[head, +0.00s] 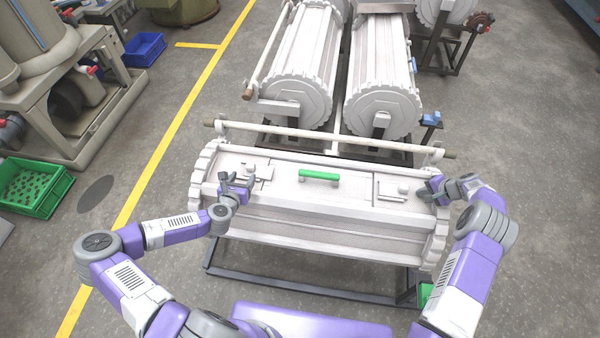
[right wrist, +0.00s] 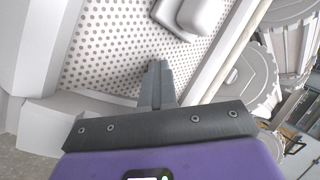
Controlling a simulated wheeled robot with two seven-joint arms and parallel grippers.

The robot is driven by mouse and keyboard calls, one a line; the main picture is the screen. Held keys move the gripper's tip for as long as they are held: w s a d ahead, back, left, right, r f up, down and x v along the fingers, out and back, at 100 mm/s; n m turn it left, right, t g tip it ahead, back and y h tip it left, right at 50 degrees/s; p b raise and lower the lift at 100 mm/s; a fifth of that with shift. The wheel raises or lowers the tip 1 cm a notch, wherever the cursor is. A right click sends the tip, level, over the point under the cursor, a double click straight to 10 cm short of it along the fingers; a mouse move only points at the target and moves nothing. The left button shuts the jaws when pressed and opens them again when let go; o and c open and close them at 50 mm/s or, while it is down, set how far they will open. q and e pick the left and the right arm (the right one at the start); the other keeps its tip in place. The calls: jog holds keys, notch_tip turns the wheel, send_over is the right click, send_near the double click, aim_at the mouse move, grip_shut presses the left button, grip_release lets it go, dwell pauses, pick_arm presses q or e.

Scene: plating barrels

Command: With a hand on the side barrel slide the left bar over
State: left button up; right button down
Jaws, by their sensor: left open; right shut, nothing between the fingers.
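The side barrel (head: 290,220) is white and lies crosswise in front of me, with a green handle (head: 319,175) on its lid. The left bar (head: 264,171) is a pale plate at the lid's left end, partly hidden by my left gripper. My left gripper (head: 236,180) is open over that end; I cannot tell whether it touches the bar. The right bar (head: 390,190), with a pale knob, is at the lid's right end. My right gripper (head: 429,190) is shut and empty at the barrel's right end. In the right wrist view its fingers (right wrist: 157,82) point at the perforated barrel wall (right wrist: 120,45); contact is unclear.
A pale rod (head: 320,135) runs crosswise behind the side barrel. Two more white barrels (head: 303,60) (head: 384,65) stand lengthwise beyond it. A green crate (head: 35,188) and a blue crate (head: 143,50) sit on the left.

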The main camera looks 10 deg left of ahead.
pick_arm(q)
jog(key=shift+s+r, duration=0.15)
jog(key=shift+s, duration=0.3)
pick_arm(e)
jog(key=shift+s+d+f, duration=0.1)
jog(key=shift+s+f, duration=0.35)
jog(key=shift+f, duration=0.25)
jog(key=shift+r, duration=0.1)
pick_arm(q)
jog(key=shift+w+r+p, duration=0.15)
jog(key=shift+r+p, duration=0.35)
jog(key=shift+p, duration=0.1)
pick_arm(e)
jog(key=shift+w+r, duration=0.15)
jog(key=shift+r, duration=0.8)
pick_arm(q)
jog(key=shift+r+p, duration=1.15)
jog(key=shift+r, duration=0.05)
pick_arm(e)
jog(key=shift+w+r, duration=0.2)
jog(key=shift+r, duration=2.55)
